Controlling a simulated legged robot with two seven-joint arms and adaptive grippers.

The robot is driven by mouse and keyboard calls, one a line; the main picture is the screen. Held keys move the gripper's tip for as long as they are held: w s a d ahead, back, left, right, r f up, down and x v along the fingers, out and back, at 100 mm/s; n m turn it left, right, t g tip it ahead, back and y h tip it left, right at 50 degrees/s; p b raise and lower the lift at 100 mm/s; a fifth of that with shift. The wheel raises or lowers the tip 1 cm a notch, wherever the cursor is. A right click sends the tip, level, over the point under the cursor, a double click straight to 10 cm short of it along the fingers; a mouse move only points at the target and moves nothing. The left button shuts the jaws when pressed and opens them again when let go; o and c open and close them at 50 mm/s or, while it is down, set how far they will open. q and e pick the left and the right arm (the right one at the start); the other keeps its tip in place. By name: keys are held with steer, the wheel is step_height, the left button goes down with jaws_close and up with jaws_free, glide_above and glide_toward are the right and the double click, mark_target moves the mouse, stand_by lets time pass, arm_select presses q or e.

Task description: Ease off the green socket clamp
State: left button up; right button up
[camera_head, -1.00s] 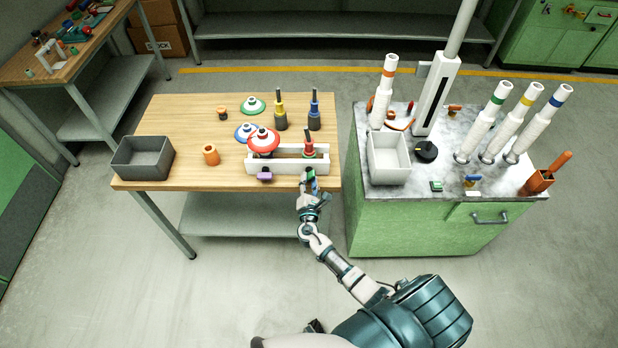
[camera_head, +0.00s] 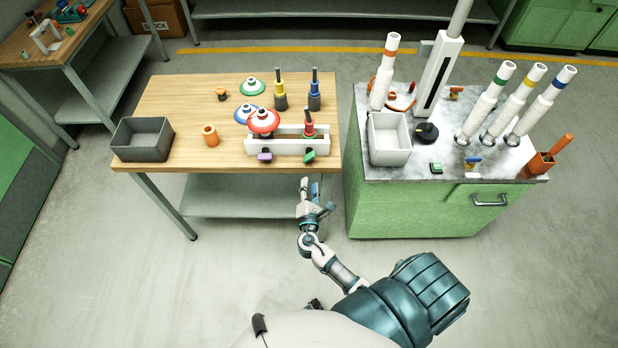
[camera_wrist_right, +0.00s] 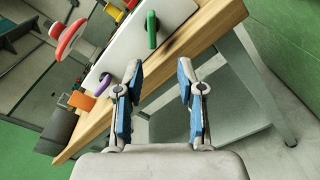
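The green socket clamp (camera_head: 309,156) is a small green knob on the front face of the white socket block (camera_head: 277,148), at its right end. In the right wrist view the green clamp (camera_wrist_right: 151,30) stands out from the white face, beyond the fingertips. My right gripper (camera_head: 309,186) is just off the table's front edge, below and apart from the clamp. Its blue-padded fingers (camera_wrist_right: 160,72) are spread with nothing between them. A purple clamp (camera_head: 265,157) sits at the block's left end. My left gripper is not in view.
A red-handled tool (camera_head: 309,123) stands in the block above the green clamp, and a red disc (camera_head: 263,121) at its left. A grey bin (camera_head: 143,138) and an orange ring (camera_head: 210,135) lie left. The green cabinet (camera_head: 420,207) stands right of the wooden table (camera_head: 190,95).

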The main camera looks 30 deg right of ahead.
steer(key=s+f+m+g+y, duration=0.1)
steer(key=m+g, duration=0.1)
steer(key=m, duration=0.7)
steer(key=m+t+y+b, duration=0.15)
steer(key=m+y, duration=0.25)
steer(key=m, duration=2)
glide_toward(310, 160)
steer(key=b+x, duration=0.1)
steer(key=x, duration=1)
steer(key=shift+d+r, duration=0.1)
steer(key=shift+r, duration=0.05)
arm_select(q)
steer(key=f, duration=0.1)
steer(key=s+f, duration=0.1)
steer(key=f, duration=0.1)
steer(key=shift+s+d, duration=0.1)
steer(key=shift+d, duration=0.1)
arm_select(e)
jaws_close()
